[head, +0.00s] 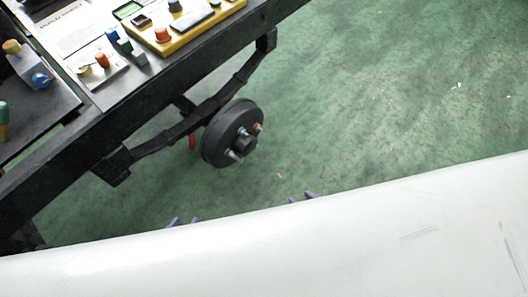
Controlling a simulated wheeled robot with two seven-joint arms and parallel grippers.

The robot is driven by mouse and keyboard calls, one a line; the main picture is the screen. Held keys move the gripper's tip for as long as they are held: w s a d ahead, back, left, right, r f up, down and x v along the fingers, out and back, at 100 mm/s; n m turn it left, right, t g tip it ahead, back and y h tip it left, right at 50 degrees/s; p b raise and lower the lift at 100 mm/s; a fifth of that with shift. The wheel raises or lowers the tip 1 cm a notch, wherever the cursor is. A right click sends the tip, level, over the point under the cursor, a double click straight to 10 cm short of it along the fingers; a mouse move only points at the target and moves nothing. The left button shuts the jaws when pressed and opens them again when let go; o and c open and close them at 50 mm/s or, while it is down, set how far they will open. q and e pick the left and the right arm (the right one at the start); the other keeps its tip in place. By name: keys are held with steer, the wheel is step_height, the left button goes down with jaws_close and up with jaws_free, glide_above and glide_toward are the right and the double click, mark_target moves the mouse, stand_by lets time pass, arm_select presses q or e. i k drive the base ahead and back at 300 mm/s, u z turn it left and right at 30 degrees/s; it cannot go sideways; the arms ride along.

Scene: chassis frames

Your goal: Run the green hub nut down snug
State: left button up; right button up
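The wheel hub is a black round drum (218,137) below the chassis frame, left of centre in the head view. Its face carries a dark centre block and several small studs or nuts, one coppery and one pale. I cannot make out a green nut on it. The rest of both grippers is hidden.
A large white surface fills the foreground and hides what lies behind it. The dark chassis rail (70,155) runs diagonally above the hub, with a leaf spring (215,104). A yellow tray (185,38) and small coloured parts lie on top at upper left.

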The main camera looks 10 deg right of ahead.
mark_target(229, 151)
steer(key=z, duration=1.35)
steer(key=k, duration=0.85)
steer(key=u, duration=1.35)
steer(key=i, duration=1)
steer(key=z, duration=0.05)
